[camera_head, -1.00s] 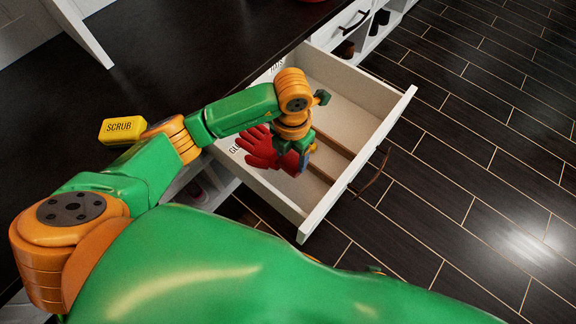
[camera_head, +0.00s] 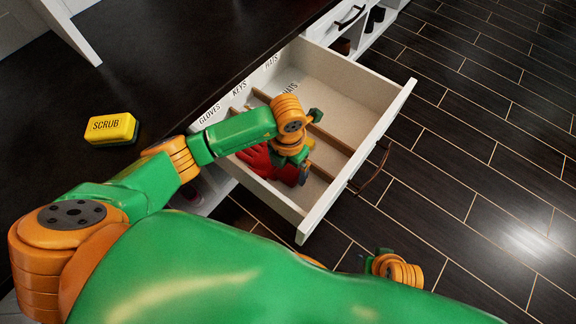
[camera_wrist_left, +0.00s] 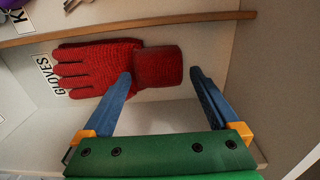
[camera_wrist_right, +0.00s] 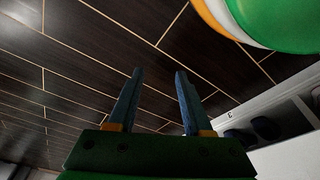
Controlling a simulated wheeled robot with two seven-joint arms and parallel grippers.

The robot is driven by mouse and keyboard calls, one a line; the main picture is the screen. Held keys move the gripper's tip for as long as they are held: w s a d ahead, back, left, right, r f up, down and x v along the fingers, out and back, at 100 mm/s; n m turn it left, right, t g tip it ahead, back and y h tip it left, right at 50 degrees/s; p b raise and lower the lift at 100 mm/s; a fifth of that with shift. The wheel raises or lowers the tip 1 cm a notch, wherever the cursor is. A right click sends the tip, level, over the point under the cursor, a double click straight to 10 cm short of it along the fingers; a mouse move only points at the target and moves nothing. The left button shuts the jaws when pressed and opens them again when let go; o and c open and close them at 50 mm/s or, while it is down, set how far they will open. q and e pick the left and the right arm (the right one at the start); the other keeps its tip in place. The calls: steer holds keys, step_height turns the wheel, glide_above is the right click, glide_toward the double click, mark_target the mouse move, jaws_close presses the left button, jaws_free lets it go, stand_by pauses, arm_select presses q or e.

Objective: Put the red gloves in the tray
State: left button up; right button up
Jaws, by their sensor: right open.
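The red gloves (camera_head: 262,160) lie in the near compartment of the open white drawer (camera_head: 322,216), partly hidden by my left arm. In the left wrist view, the red gloves (camera_wrist_left: 100,70) lie flat beside the GLOVES label, with the cuff toward my left gripper (camera_wrist_left: 160,74). That gripper is open; its fingertips are spread on either side of the cuff, and I cannot tell whether one touches it. My right gripper (camera_wrist_right: 158,72) is open and empty above the floor. No separate tray shows; the drawer has labelled compartments.
Thin wooden dividers (camera_head: 330,138) split the drawer; other labels include KEYS. A yellow SCRUB sponge (camera_head: 111,128) sits on the dark countertop (camera_head: 170,60). Shoes (camera_head: 376,16) stand in shelves beyond. The dark plank floor (camera_head: 480,130) is clear.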

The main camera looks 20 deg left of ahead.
arm_select(q)
step_height(320, 180, up, 12)
steer(key=p, duration=0.4)
steer(key=shift+r+p, duration=0.2)
steer(key=shift+p, duration=0.1)
arm_select(e)
steer(key=s+d+f, duration=0.2)
steer(key=s+f, duration=0.3)
steer(key=shift+f, duration=0.4)
steer(key=shift+s, duration=0.1)
